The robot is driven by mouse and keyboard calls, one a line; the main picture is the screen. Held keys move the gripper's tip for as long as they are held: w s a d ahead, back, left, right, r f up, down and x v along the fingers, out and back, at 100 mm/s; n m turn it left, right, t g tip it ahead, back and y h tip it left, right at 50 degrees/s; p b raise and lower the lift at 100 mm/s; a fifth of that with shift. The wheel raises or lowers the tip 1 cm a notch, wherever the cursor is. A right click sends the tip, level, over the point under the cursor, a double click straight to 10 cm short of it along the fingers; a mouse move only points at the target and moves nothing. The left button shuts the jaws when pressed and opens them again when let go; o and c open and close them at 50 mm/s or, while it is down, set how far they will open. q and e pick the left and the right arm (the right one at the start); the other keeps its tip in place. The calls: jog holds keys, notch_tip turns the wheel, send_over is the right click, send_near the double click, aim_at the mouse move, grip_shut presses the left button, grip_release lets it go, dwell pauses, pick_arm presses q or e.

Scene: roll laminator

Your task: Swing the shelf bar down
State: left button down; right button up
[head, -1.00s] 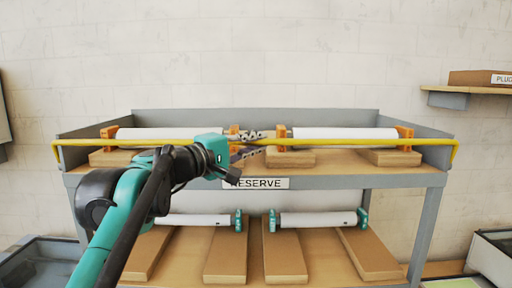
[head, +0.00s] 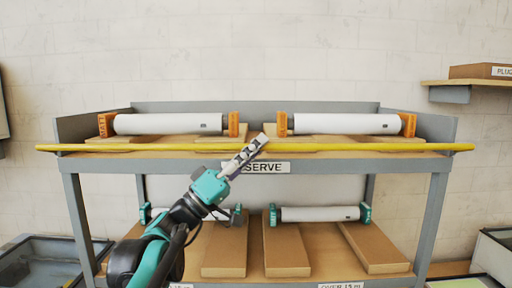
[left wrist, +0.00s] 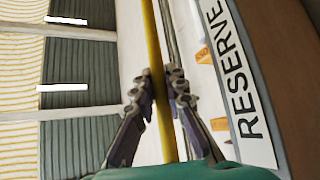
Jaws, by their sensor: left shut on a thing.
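The yellow shelf bar (head: 370,147) runs level across the front of the upper shelf, about at its front edge and in front of the orange-ended rolls' lower part. It reaches out past both side panels. My left gripper (head: 262,141) comes up from below and is shut on the bar near its middle, just above the RESERVE label. In the left wrist view the bar (left wrist: 151,40) passes between the two fingers (left wrist: 158,82). The bar's side arms and pivots are hard to make out. My right gripper is not in view.
White rolls (head: 170,124) (head: 345,124) with orange ends rest on the upper shelf (head: 440,163). Rolls with teal ends (head: 320,214) and brown boards (head: 285,250) fill the lower shelf. A wall shelf with a box (head: 485,71) is at right.

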pick_arm(q)
jog(key=m+g+h, duration=0.1)
jog(key=m, duration=0.1)
jog(key=f+m+g+h, duration=0.1)
jog(key=shift+s+f+m+g+b, duration=0.1)
jog(key=shift+f+m+g+b, duration=0.1)
jog(key=shift+m+g+b, duration=0.15)
jog(key=m+g, duration=0.1)
jog(key=m, duration=0.1)
jog(key=f+m+g+h, duration=0.1)
jog(key=m+g, duration=0.1)
jog(key=m+g+h, duration=0.1)
jog(key=m+g, duration=0.1)
jog(key=shift+f, duration=0.25)
jog(key=shift+w+f+m+g, duration=0.1)
jog(key=shift+f+m+g, duration=0.25)
jog(key=shift+m+g, duration=1.25)
jog(key=shift+w+f+m+g, duration=0.1)
jog(key=shift+f+m+g, duration=0.3)
jog(key=shift+m+g, duration=1.15)
jog(key=shift+f+m+g, duration=0.35)
jog(key=shift+m+g, duration=1.25)
jog(key=shift+f, duration=0.1)
jog(key=c, duration=1.6)
grip_release()
jog(key=shift+o, duration=0.3)
jog(key=v, duration=1.2)
